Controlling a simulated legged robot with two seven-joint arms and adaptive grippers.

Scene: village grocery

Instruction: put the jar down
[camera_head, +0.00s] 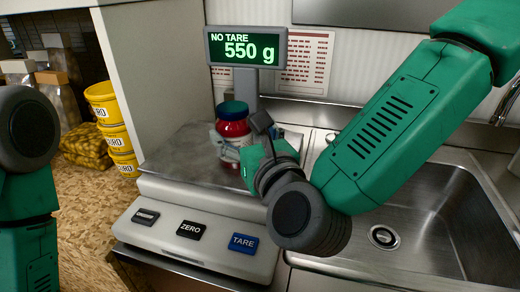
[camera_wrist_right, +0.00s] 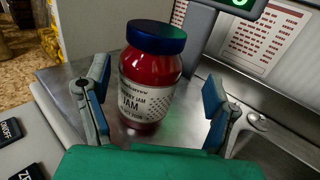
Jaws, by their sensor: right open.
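The jam jar (camera_head: 233,130) has red contents, a blue lid and a white label. It stands upright on the metal plate (camera_head: 180,158) of the scale. In the right wrist view the jar (camera_wrist_right: 147,85) stands between the two fingers of my right gripper (camera_wrist_right: 156,92), with a visible gap on each side. My right gripper (camera_head: 258,135) is open beside the jar in the head view and partly covers it. My left arm shows at the left edge; its gripper is out of view.
The scale display (camera_head: 247,48) reads "NO TARE 550 g". Scale buttons, including ZERO (camera_head: 190,230) and TARE (camera_head: 243,242), line the front. A steel sink (camera_head: 430,215) lies right. Yellow tubs (camera_head: 110,120) are stacked at left, past a pale wall panel.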

